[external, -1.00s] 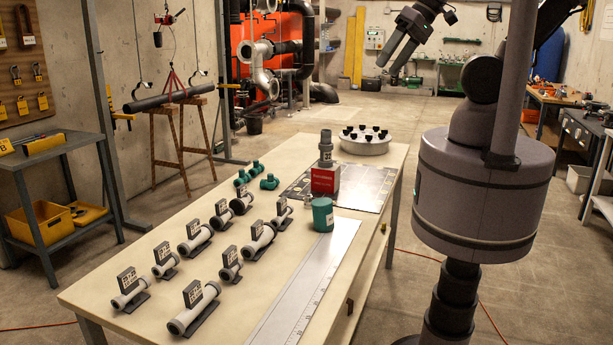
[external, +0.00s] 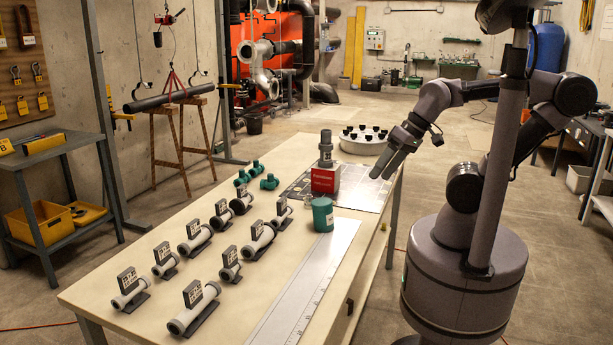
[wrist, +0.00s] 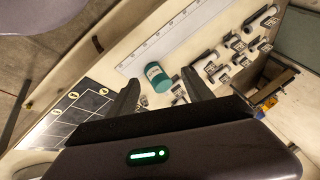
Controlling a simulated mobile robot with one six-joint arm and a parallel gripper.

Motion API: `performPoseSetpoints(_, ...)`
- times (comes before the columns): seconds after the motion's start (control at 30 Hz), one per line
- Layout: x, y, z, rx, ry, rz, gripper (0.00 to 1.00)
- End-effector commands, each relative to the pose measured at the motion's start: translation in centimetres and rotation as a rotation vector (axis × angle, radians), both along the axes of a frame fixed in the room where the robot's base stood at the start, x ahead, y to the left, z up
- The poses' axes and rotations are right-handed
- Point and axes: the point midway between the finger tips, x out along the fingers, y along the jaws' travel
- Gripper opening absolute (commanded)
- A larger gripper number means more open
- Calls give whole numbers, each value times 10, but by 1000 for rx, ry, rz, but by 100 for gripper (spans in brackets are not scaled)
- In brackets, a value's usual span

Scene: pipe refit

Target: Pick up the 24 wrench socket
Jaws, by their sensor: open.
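Several small dark cup-shaped pieces, possibly sockets, stand on a white round tray (external: 362,147) at the far end of the table in the external view. No size is readable, so I cannot tell which is the 24 wrench socket. My gripper (external: 380,175) hangs above the table's far right part, in front of the tray, with its fingers pointing down and left. In the wrist view my gripper (wrist: 161,78) has its fingers apart with nothing held between them.
A red block (external: 325,180) with a grey cylinder on top stands on a dark gridded board (external: 357,192). A green canister (external: 322,214) stands near a long ruler plate (external: 310,285). Several labelled pipe pieces (external: 195,305) and green fittings (external: 270,182) lie to the left.

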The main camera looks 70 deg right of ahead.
Motion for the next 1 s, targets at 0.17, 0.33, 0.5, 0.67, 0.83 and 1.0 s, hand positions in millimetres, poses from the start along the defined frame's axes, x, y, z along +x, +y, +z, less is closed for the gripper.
performPoseSetpoints(0.17,0,0,0,0,1,0,59)
performPoseSetpoints(0.33,0,0,0,0,1,0,59)
performPoseSetpoints(0.5,0,0,0,0,1,0,57)
performPoseSetpoints(0.67,0,0,0,0,1,0,55)
performPoseSetpoints(0.83,14,-4,16,7,33,-35,55)
performPoseSetpoints(1.0,109,-40,70,40,228,-280,55)
